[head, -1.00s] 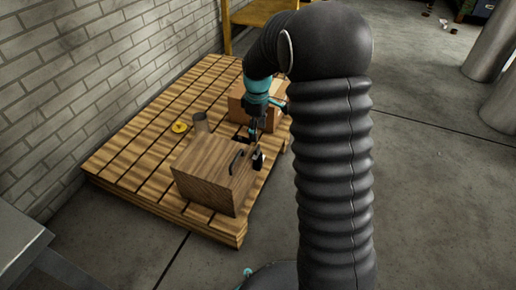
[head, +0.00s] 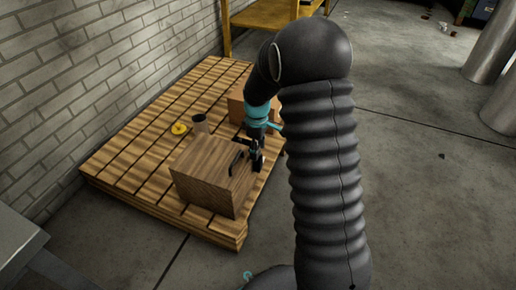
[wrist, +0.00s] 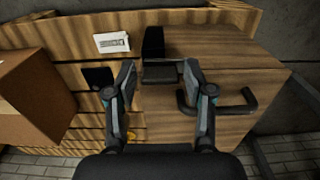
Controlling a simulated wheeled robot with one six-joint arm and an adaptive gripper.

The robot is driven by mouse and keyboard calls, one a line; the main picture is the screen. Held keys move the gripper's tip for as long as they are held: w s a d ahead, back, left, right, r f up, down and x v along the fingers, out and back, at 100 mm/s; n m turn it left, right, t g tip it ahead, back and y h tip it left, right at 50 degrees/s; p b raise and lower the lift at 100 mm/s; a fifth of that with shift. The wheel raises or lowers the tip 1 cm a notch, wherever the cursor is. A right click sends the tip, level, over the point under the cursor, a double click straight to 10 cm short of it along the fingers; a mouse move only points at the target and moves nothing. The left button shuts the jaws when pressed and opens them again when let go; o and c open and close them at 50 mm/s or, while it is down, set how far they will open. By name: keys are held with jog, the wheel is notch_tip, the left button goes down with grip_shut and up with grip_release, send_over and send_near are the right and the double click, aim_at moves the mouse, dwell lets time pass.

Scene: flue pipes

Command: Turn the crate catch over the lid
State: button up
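The wooden crate (head: 205,172) stands on the slatted pallet. It fills the right of the wrist view (wrist: 235,60), and a black bar handle (wrist: 220,104) sits on its lid. The crate catch (wrist: 153,42) is a black block with a flat dark grey piece below it, near the crate's edge. My gripper (wrist: 160,68) is open, with one finger on each side of the grey piece. Gaps show beside the piece, but I cannot tell whether either finger touches it. In the head view my gripper (head: 256,155) is down at the catch, which it partly hides.
A cardboard box (wrist: 35,95) stands left of my gripper in the wrist view. A white card (wrist: 112,42) and a small black item (wrist: 98,78) lie near the fingers. A cup (head: 199,123) and a yellow object (head: 179,129) are on the pallet (head: 120,160).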

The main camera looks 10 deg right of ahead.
jog(key=shift+d, duration=0.1)
jog(key=c, duration=0.7)
jog(key=shift+m, duration=0.4)
jog(key=m+p, duration=0.1)
jog(key=m, duration=0.6)
jog(key=m+p, duration=0.1)
jog(key=shift+w+a, duration=0.1)
jog(key=shift+a, duration=0.15)
jog(key=m+p, duration=0.1)
jog(key=m, duration=0.4)
jog(key=shift+w, duration=0.1)
jog(key=shift+w+d+f+m, duration=0.1)
jog(key=shift+m, duration=1.9)
